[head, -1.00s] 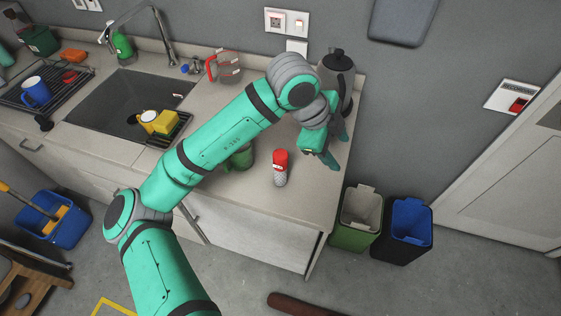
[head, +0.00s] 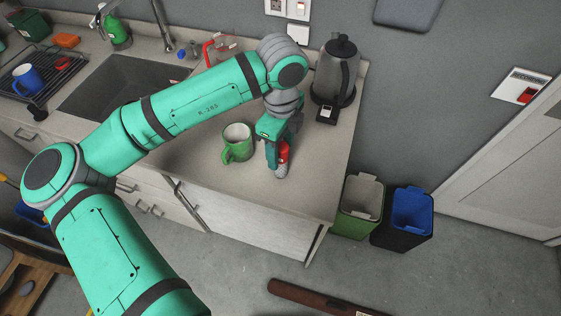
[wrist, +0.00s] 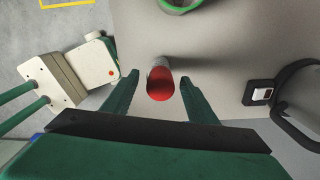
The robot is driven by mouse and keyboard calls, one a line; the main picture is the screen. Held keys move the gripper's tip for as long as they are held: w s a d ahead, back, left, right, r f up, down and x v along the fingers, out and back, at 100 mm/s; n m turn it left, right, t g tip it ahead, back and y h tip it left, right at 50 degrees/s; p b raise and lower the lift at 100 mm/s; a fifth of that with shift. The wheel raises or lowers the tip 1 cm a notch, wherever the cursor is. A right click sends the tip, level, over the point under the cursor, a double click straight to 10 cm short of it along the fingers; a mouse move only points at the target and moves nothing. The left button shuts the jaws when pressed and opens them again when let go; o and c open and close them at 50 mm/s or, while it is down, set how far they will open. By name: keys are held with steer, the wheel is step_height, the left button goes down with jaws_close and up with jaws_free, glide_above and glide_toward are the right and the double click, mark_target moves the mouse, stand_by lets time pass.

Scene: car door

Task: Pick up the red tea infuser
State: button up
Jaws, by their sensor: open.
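The red tea infuser (head: 283,153) stands upright on the counter, with a red upper part and a pale grey lower part. In the head view my gripper (head: 278,163) is right at it, and a finger hides part of it. In the wrist view the infuser (wrist: 160,84) lies between the two open fingers of my gripper (wrist: 159,88), with a gap on each side. I cannot tell the exact height of the fingertips against it.
A green mug (head: 237,145) stands on the counter just left of the infuser. A dark kettle (head: 335,72) stands behind to the right. The sink (head: 115,83) is to the left. Two bins (head: 408,212) stand on the floor beyond the counter's right edge.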

mark_target(280, 160)
steer(key=shift+f, duration=2.7)
steer(key=c, duration=1.2)
steer(key=shift+r, duration=0.1)
